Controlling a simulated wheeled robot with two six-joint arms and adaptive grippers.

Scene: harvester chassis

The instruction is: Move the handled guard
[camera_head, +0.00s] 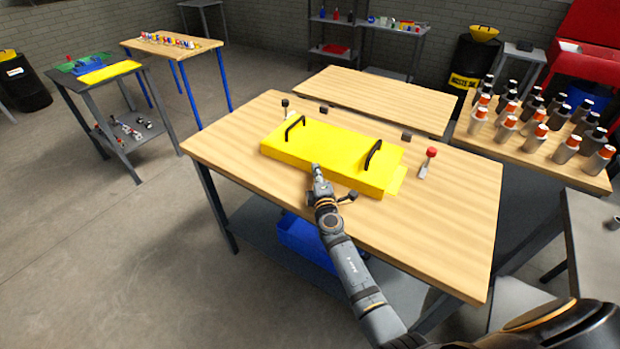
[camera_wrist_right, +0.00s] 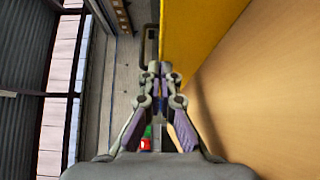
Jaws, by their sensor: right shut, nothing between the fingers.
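The handled guard (camera_head: 330,152) is a yellow panel with two black handles, lying on the wooden table (camera_head: 240,140). One handle (camera_head: 295,128) is near its left end and the other (camera_head: 373,156) near its right end. My right gripper (camera_head: 317,170) is at the guard's near edge, its fingers shut with nothing between them. In the right wrist view the shut fingertips (camera_wrist_right: 160,68) point past the yellow side of the guard (camera_wrist_right: 195,35), and a dark handle shows just beyond them. I cannot tell whether they touch the guard. My left gripper is not in view.
A red-knobbed lever (camera_head: 428,160) stands right of the guard, and a black-knobbed one (camera_head: 286,107) behind its left end. Small dark blocks sit behind the guard. Several bottles (camera_head: 545,125) crowd the right table. The table's front is clear apart from my arm.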

